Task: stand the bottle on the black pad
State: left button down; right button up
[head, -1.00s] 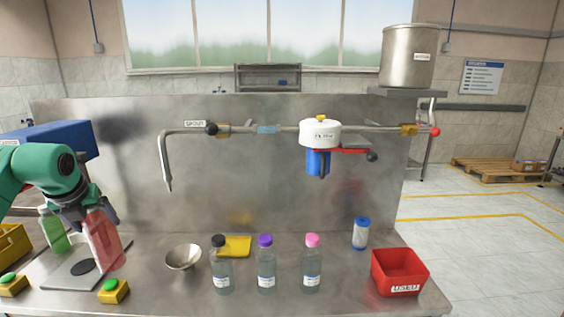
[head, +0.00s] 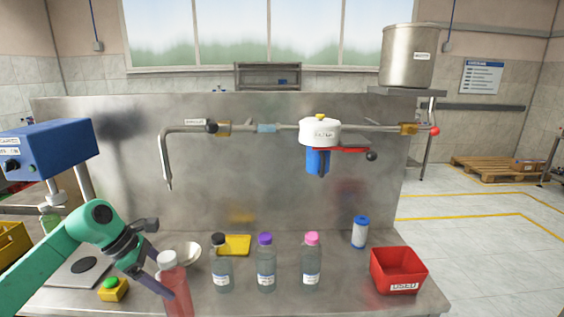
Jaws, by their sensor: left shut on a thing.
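My left gripper (head: 160,278) is shut on a translucent red bottle (head: 178,295) with a pale top. The bottle is near upright, leaning slightly, at the front of the bench; its base is at or past the picture's lower edge, so I cannot tell if it touches the bench. The black pad (head: 84,264) is a dark disc on a grey plate (head: 62,277) at the left, under the blue cap feeder (head: 48,148). The pad is bare, and the bottle is to its right and nearer me. My right gripper is not in view.
Bottles with black (head: 221,270), purple (head: 266,270) and pink (head: 312,265) caps stand right of my gripper. A steel bowl (head: 188,252) is close behind it. A green-button box (head: 113,289) sits between pad and bottle.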

pick_arm(q)
jog(key=s+d+f+m+g+y, duration=0.3)
jog(key=s+m, duration=0.5)
jog(key=m, duration=0.3)
jog(key=s+d+f+m+g+y, duration=0.2)
jog(key=s+d+f+m+g, duration=0.2)
jog(key=s+d+f+m, duration=0.3)
jog(key=s+f+m, duration=0.1)
jog(key=m, duration=0.2)
jog(key=shift+s+d+f+m+g+y, duration=0.25)
jog(key=shift+s+f+m+g+y, duration=0.05)
jog(key=shift+f+m+g+y, duration=0.1)
